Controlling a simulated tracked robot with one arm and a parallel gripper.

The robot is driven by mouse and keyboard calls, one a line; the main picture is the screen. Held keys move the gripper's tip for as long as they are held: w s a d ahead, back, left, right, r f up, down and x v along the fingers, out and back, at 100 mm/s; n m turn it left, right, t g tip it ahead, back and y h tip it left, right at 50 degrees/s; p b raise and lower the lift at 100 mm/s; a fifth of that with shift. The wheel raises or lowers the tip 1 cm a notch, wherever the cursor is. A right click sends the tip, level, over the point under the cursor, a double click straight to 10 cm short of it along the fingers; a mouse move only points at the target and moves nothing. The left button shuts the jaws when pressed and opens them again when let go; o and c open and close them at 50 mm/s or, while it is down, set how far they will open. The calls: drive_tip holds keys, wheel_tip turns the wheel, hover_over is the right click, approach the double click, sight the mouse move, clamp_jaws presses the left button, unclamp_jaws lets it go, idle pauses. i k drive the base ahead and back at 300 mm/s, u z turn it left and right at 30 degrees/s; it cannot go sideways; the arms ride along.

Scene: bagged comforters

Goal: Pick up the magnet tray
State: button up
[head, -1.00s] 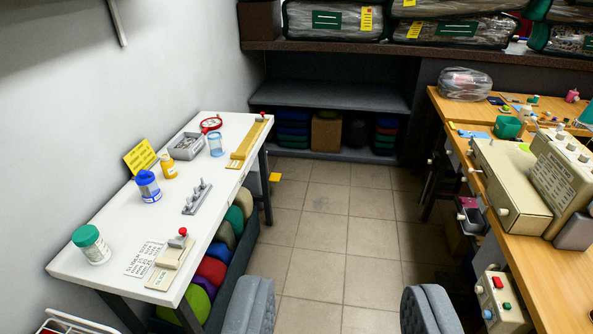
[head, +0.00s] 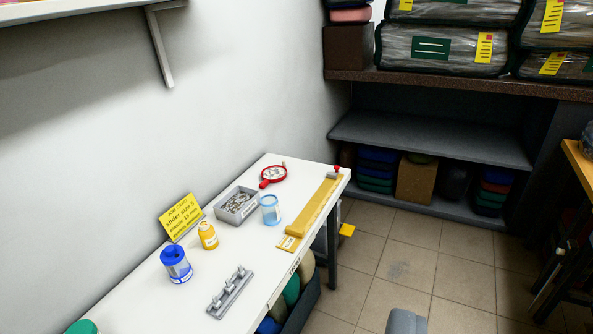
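A small round red-rimmed dish (head: 273,175) with small light-coloured pieces in it lies near the far end of the white table (head: 262,270). It looks most like the magnet tray, though I cannot be certain. A grey rectangular tray (head: 238,204) full of small metal parts sits just nearer and to its left, apart from it. Both stand on the table and their open tops are visible.
A wall shelf (head: 75,12) overhangs upper left. Tiled floor is open right.

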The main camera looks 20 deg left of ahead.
sight(275, 173)
drive_tip(key=i, duration=3.85)
drive_tip(key=u, duration=2.2)
